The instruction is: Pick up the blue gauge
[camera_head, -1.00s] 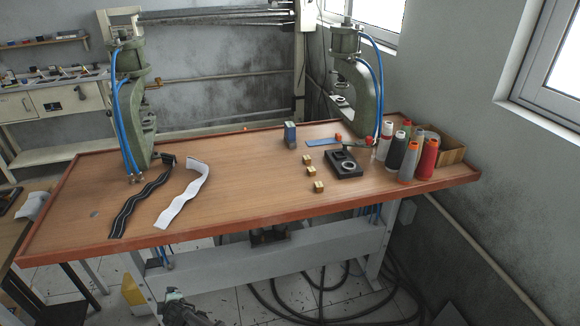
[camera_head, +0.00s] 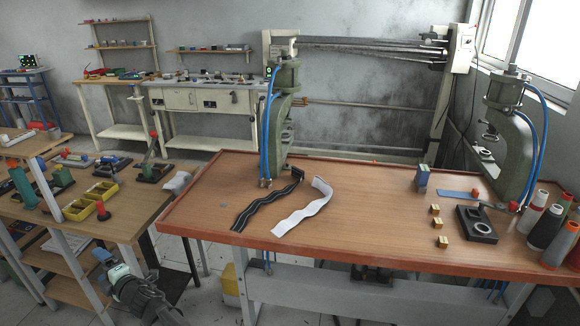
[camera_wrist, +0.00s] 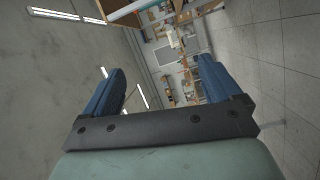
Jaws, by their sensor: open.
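A blue upright block (camera_head: 422,177) and a flat blue strip (camera_head: 457,194) lie on the right half of the large wooden table (camera_head: 350,220). I cannot tell which of them is the blue gauge; no dial can be made out at this size. My gripper (camera_wrist: 163,88) is open in the wrist view, with two blue fingers wide apart and nothing between them. In the head view my arm is at the lower left, low beside the left bench and far from both blue things. The wrist view shows neither of them.
Two green presses (camera_head: 284,120) (camera_head: 515,140) stand on the table. Small brass blocks (camera_head: 437,225), a black fixture (camera_head: 477,224) and thread cones (camera_head: 546,228) are near the blue things. A black strip (camera_head: 262,208) and white strip (camera_head: 305,210) lie left. A cluttered bench (camera_head: 120,225) stands left.

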